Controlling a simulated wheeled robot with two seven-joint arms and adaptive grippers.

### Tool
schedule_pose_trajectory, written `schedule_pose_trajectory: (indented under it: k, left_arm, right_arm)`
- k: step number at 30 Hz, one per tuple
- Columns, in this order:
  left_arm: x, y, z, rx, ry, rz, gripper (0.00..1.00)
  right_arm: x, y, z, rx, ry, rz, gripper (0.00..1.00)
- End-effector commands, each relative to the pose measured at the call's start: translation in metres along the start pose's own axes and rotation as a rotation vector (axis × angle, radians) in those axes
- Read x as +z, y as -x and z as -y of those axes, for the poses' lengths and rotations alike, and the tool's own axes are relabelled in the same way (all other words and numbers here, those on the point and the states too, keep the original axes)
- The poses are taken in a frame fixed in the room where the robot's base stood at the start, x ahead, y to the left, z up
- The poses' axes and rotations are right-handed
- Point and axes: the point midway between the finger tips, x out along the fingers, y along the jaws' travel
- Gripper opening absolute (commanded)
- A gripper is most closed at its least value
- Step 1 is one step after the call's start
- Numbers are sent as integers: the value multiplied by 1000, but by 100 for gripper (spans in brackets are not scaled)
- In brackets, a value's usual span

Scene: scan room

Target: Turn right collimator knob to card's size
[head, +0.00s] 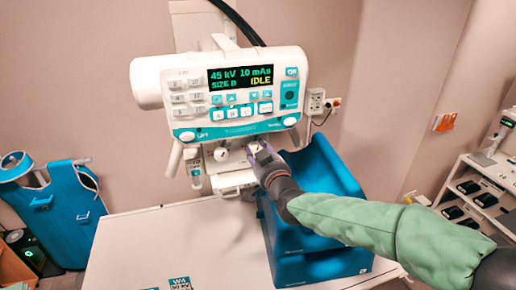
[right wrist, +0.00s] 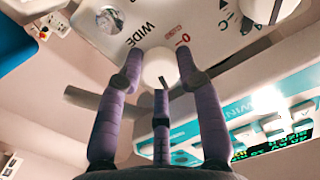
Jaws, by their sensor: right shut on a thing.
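The x-ray unit (head: 226,92) has a display (head: 240,76) reading 45 kV, 10 mAs, SIZE B, IDLE. Below it is the collimator, with a left knob (head: 221,154) in plain sight. My right gripper (head: 258,155) is at the collimator's right side and mostly covers the right knob. In the right wrist view the white right knob (right wrist: 159,68) sits among the purple fingers, and the gripper is shut on it. Printing beside it includes WIDE and letters; the knob's exact setting is unclear. A card (head: 180,284) reading W4 and 50 kV is cut off at the bottom edge. My left gripper is out of view.
A blue open bin (head: 318,265) stands on the white table (head: 165,240), beneath my right forearm. A blue apron-like item (head: 60,215) hangs at the left. A white shelf unit (head: 480,180) stands at the right. The table's middle is clear.

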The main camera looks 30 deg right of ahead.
Motion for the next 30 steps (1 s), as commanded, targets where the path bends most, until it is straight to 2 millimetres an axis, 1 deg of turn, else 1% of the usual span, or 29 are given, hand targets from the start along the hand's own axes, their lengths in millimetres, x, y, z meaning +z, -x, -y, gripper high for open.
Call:
schedule_pose_trajectory:
  k: [1,10,27,28,30]
  left_arm:
    - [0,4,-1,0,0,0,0]
    - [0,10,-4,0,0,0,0]
    - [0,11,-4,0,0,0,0]
    - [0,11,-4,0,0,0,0]
    - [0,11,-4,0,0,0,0]
  right_arm:
    - [-4,0,0,3,29,-4,3]
    - [-3,0,0,9,151,0,3]
    - [-3,0,0,10,180,1,3]
    - [-3,0,0,10,180,1,41]
    - [-3,0,0,10,180,1,59]
